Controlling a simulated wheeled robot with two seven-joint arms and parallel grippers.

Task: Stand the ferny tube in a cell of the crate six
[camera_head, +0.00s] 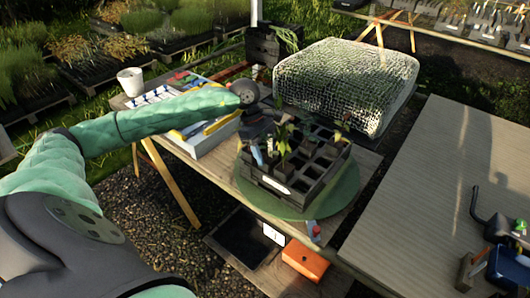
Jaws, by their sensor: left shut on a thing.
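The dark crate (318,185) stands on a round green mat (340,190) on the wooden bench, with a white label on its near left side. Its grid of square cells looks mostly empty at the right and front. Leafy seedlings (283,143) rise at its left part, and another plant (337,133) stands at its far side. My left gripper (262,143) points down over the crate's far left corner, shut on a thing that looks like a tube. The held tube is too small and hidden to make out clearly. My right gripper does not show.
A tray with blue and yellow parts (205,137) lies left of the crate, with a white pot (131,81) beyond. A net-covered box (345,85) stands behind. A wide grey table (455,180) is mostly bare, with dark blue equipment (510,265) at its near right.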

